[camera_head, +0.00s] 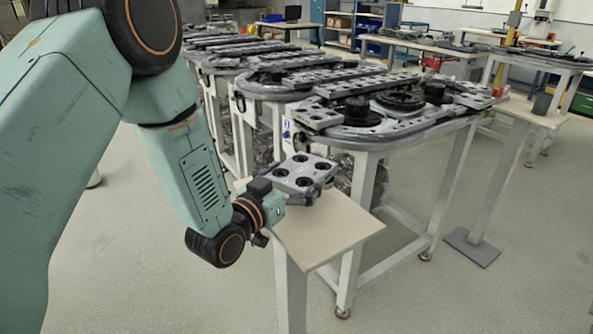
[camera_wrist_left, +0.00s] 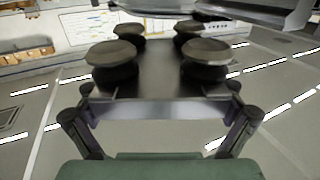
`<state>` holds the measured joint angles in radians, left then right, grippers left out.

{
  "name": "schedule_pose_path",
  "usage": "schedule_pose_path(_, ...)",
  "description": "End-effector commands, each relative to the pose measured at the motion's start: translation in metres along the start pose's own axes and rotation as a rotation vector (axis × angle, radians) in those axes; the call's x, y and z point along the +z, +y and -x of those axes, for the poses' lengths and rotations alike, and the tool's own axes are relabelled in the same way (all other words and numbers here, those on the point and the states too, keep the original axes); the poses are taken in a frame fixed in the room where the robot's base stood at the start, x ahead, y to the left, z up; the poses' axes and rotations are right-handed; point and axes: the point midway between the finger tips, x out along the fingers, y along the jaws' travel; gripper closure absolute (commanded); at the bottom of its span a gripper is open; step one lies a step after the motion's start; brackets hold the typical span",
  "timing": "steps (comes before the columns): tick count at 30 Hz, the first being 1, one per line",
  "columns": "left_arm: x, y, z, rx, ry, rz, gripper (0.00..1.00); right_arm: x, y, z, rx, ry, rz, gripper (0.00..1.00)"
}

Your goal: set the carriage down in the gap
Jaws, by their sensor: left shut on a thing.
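My left gripper (camera_head: 284,194) is shut on the carriage (camera_head: 305,171), a grey metal plate with several dark round recesses on its upper face. In the head view the carriage is over the small beige stand (camera_head: 333,226), in front of the ring track (camera_head: 385,133). I cannot tell whether it touches the stand. In the left wrist view the carriage (camera_wrist_left: 160,88) shows broad and close, with several round rollers and one finger at each side. Another grey carriage (camera_head: 318,117) sits at the track's near left end. The gap cannot be made out clearly. My right gripper is out of view.
More ring tracks (camera_head: 240,58) stand in a row behind. A post on a dark floor plate (camera_head: 471,246) and another small beige stand (camera_head: 530,112) are at the right. Open grey floor (camera_head: 500,290) lies at the front right.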

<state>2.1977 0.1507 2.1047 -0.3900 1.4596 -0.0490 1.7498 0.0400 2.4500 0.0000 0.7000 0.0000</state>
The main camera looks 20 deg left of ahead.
Motion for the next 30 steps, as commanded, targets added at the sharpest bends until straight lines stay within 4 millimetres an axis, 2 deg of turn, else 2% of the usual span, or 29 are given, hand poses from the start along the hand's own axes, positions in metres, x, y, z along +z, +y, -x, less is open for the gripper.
schedule_pose_path(9,0.032,0.001,-0.003,0.001,0.008,-0.002,0.69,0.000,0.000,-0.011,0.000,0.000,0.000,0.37)
schedule_pose_path(22,0.035,0.000,-0.003,0.001,0.009,-0.002,0.69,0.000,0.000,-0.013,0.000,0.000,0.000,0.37)
schedule_pose_path(23,0.038,0.001,-0.002,0.001,-0.002,0.000,0.05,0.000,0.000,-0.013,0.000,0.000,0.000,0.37)
schedule_pose_path(25,0.038,0.001,-0.001,0.001,-0.002,0.000,0.00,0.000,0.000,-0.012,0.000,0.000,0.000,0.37)
schedule_pose_path(30,0.038,0.001,-0.001,0.001,-0.002,0.000,0.00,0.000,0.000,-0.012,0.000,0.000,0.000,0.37)
